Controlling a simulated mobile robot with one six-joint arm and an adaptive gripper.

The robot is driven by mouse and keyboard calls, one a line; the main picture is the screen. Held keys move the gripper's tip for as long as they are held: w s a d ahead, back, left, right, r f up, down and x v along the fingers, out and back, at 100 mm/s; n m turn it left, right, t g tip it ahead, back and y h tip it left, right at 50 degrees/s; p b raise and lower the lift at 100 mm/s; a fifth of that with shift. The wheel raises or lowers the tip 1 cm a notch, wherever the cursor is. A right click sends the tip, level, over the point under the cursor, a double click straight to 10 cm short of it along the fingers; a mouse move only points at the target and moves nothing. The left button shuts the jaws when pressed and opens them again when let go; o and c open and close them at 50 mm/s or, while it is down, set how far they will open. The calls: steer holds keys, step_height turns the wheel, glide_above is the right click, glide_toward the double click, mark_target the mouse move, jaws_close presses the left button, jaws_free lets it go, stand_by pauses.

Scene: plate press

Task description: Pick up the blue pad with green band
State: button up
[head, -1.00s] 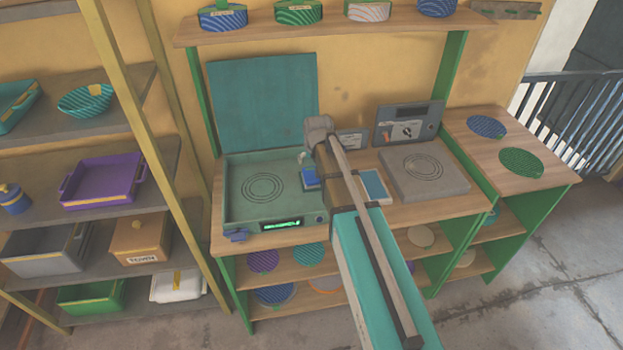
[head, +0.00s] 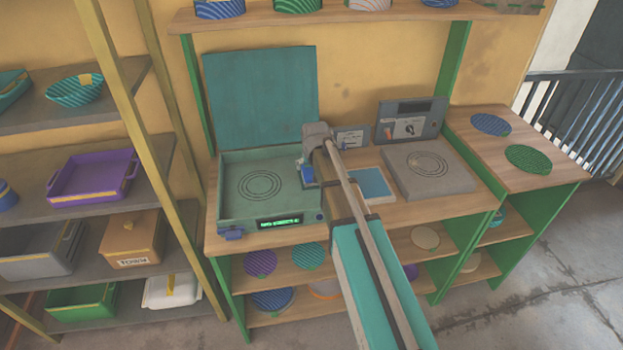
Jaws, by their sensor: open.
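My arm reaches over the bench, and its wrist hides most of my gripper (head: 306,172), which is beside the right side of the open teal press. I take it as open; its fingertips are not clear. Something small and blue shows at the gripper, but I cannot tell what it is. Several blue round pads are in view: one on the right side table (head: 491,125), one on the lower shelf (head: 272,301) and one at the left of the top shelf (head: 219,9). I cannot tell which one has a green band.
The teal press (head: 235,205) has its lid (head: 262,95) raised. A grey plate unit (head: 428,168) and a pale-edged blue tray (head: 372,184) stand to its right. A green pad (head: 528,159) lies on the side table. A storage rack with a purple tray (head: 92,177) is at left.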

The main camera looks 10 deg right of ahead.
mark_target(311, 170)
steer(key=shift+w+f, duration=0.1)
steer(key=shift+f, duration=0.05)
stand_by(0.3)
steer(key=shift+b+x, duration=2.4)
steer(key=shift+x, duration=0.15)
steer(key=shift+w+d, duration=0.1)
steer(key=shift+d, duration=0.05)
steer(key=c, duration=1.1)
steer(key=shift+o, duration=0.2)
steer(key=shift+r, duration=0.25)
step_height(311, 170, up, 2)
steer(key=p, duration=0.2)
steer(key=shift+p, duration=0.3)
steer(key=s+d+r+p, duration=0.8)
steer(key=s+r+p, duration=0.2)
steer(key=s, duration=0.1)
steer(key=shift+s+r, duration=0.2)
steer(key=shift+r, duration=0.1)
